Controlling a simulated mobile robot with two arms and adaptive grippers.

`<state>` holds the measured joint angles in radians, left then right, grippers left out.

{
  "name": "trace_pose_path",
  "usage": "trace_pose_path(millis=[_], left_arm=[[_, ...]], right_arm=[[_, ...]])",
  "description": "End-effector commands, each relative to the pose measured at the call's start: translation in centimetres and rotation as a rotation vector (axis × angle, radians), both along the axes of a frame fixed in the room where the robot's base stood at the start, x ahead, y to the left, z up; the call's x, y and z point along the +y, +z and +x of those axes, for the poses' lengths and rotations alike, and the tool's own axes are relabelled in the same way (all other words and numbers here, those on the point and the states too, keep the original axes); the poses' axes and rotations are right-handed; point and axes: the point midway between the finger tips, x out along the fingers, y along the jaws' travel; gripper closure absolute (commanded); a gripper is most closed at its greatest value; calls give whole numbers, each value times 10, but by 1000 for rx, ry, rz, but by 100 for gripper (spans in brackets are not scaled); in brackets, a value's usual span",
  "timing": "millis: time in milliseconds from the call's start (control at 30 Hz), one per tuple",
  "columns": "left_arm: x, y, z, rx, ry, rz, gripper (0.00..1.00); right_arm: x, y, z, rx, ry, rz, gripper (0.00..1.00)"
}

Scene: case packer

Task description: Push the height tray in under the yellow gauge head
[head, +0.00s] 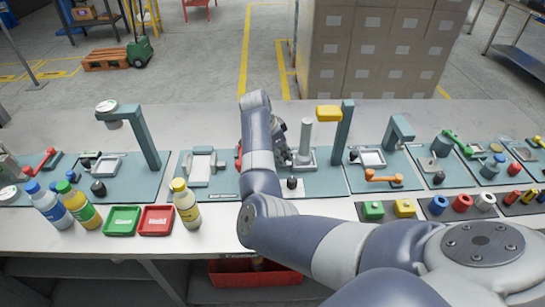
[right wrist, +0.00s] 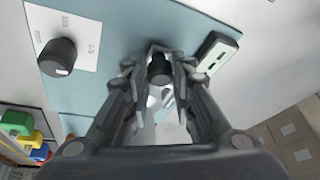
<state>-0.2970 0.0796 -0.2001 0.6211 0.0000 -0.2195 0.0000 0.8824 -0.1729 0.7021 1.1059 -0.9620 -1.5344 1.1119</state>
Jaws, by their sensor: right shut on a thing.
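The yellow gauge head (head: 328,113) juts left from a teal post (head: 343,135) in the head view. A pale tray (head: 304,161) with an upright grey cylinder (head: 306,137) sits on the teal base below and left of the gauge head. My right gripper (head: 288,152) is at the tray's left side, partly hidden by my own forearm. In the right wrist view its fingers (right wrist: 160,66) are closed around a dark round knob (right wrist: 159,72). Whether this knob belongs to the tray cannot be told for certain. My left gripper is not in view.
A black dial (head: 292,183) stands on the base in front of the tray; it also shows in the right wrist view (right wrist: 57,57). Other fixtures flank the base, including an orange handle (head: 384,178). Bottles (head: 186,207) and small trays (head: 122,220) stand at front left.

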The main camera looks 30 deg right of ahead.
Motion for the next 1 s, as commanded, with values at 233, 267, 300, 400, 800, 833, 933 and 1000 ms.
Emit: trace_pose_path(millis=[233, 267, 300, 400, 800, 833, 933, 1000], left_arm=[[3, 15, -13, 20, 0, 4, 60], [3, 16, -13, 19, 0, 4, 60], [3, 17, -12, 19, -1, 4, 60], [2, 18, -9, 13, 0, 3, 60], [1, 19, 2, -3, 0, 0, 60], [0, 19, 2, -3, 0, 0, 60], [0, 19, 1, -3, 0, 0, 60], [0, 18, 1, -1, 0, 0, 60]], right_arm=[[-40, 4, -17, 3, -5, -4, 100], [-42, 3, -19, 3, -4, -3, 100], [-45, 3, -21, 3, -4, -3, 100], [-49, 2, -23, 0, -2, -3, 100], [-52, 2, -24, 1, -4, -7, 62], [-52, 2, -24, 1, -4, -7, 58], [-51, 1, -24, 1, -2, -5, 58], [-50, 1, -24, 0, -2, -4, 58]])
